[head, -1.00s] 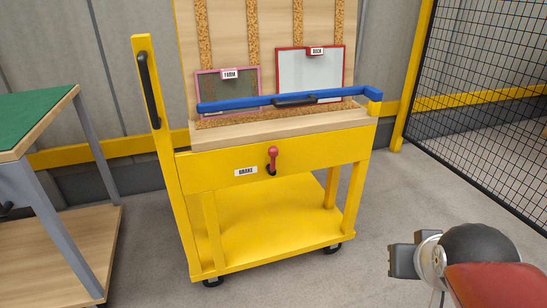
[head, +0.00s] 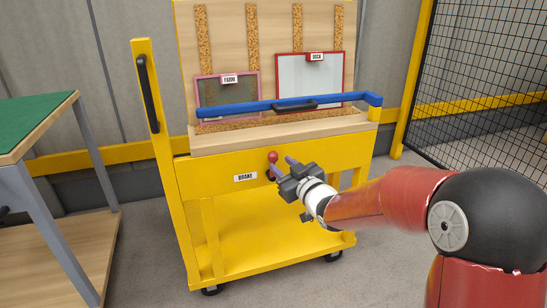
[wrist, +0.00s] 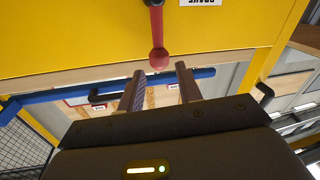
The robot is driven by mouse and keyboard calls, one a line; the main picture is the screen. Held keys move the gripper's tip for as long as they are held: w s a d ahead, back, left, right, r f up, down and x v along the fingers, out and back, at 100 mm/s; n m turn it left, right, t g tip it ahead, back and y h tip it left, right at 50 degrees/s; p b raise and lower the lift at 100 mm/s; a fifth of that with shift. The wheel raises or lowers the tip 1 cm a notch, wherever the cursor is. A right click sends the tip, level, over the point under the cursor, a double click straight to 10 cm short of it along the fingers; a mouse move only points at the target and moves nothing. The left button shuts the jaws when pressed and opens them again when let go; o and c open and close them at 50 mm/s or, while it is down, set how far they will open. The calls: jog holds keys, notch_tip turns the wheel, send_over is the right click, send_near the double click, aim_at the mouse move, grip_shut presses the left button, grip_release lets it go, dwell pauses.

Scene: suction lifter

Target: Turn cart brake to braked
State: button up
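The brake lever (head: 272,158) is a short red handle with a round ball end on the yellow front panel of the cart (head: 220,179). It points upward in the head view, right of the BRAKE label (head: 245,177). In the wrist view, which looks upside down, the lever's red ball (wrist: 159,60) lies between and just past my fingertips. My gripper (head: 281,168) is open and empty, its fingers spread close to the lever in front of the panel. In the wrist view my gripper (wrist: 160,70) shows a gap around the ball's line. The lever's base is partly hidden by my gripper.
A blue bar (head: 235,105) with a black handle runs across the cart above the panel. A yellow post (head: 158,130) stands at its left. A green-topped table (head: 40,120) is at far left, and a black mesh fence (head: 490,100) at right.

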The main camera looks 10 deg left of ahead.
aim_at(276, 159)
jog(key=x, duration=0.6)
jog(key=shift+c, duration=0.4)
grip_shut()
